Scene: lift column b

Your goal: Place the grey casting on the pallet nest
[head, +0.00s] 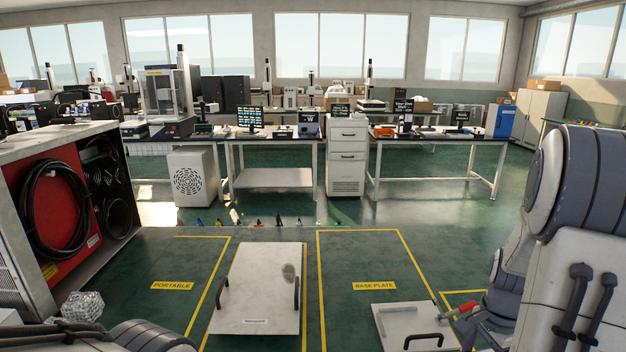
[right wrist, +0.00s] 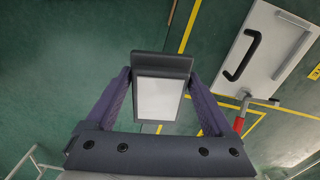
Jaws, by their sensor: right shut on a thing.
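My right gripper (right wrist: 162,92) is shut on a dark grey block (right wrist: 161,66) with a white rectangular face, held between the purple fingers. I cannot tell for sure whether this block is the grey casting. No pallet nest can be clearly identified. In the head view my right arm fills the right side, and its gripper is hidden. Part of my left arm shows at the bottom left of the head view, without its gripper.
A white panel (head: 255,300) with handles lies on the floor, a small grey oval on it. A white base plate (head: 405,318) with a black handle and a red-handled tool (right wrist: 240,118) lies nearby. A cabinet (head: 60,142) with hoses stands left.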

